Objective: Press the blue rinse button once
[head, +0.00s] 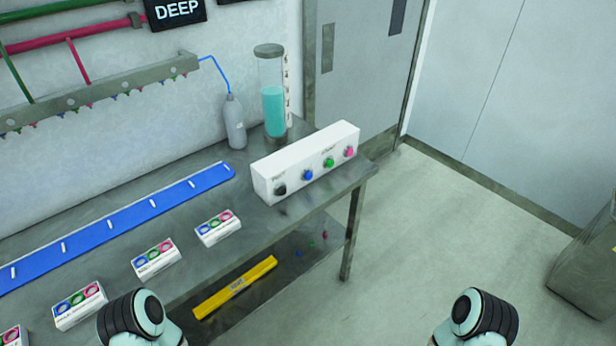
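The blue rinse button (308,174) is a small round button on the front of a white control box (318,152). The box stands near the right end of the grey metal table. On the same face are a black knob (280,189) to its left, and a green button (328,162) and a pink button (349,151) to its right. Parts of my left arm show at the bottom left and of my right arm at the bottom right, both well short of the box. Neither gripper's fingers are in view.
A clear cylinder with turquoise liquid (274,109) and a grey bottle (235,122) stand behind the box. Several white cartons with coloured rings, such as one (218,229), lie along the table (262,222). A yellow bar (235,287) lies on the lower shelf.

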